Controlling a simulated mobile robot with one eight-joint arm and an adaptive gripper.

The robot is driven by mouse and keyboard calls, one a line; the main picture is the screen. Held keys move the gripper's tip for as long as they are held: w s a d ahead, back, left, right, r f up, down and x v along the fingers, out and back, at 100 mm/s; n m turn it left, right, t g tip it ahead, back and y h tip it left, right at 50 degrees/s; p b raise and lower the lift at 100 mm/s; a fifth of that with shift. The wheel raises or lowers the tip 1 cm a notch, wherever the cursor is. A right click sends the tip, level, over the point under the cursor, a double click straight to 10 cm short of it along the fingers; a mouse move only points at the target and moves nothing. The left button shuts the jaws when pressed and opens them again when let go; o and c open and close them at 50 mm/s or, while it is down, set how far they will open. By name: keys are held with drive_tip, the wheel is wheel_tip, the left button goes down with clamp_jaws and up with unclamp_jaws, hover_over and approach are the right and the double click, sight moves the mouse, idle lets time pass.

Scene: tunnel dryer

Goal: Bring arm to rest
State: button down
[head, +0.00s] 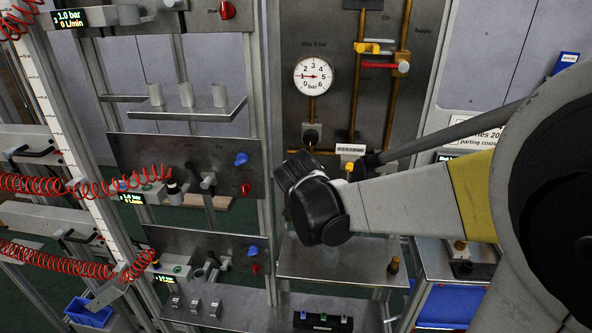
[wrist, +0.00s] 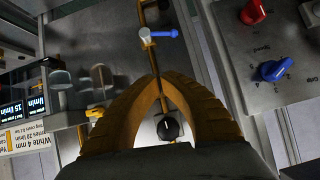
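My arm reaches in from the right of the head view, a grey link with a yellow band that ends in a black joint. That joint is in front of the panel with the gauge, above a metal shelf. My gripper's fingers do not show clearly in the head view. In the wrist view my gripper (wrist: 156,78) has two ribbed yellow-brown fingers that curve in and meet at the tips. No held object shows between them. A pipe and a black knob (wrist: 169,126) show behind them.
A round gauge (head: 313,76) and a red-handled valve (head: 385,65) are on the panel behind my arm. A shelf (head: 190,108) with several grey cylinders is at left, beside red coiled hoses (head: 45,185). In the wrist view, a blue-handled valve (wrist: 163,34) lies beyond the fingertips.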

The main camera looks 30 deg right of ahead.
drive_tip(key=shift+v, duration=0.95)
drive_tip(key=shift+s+f, duration=0.1)
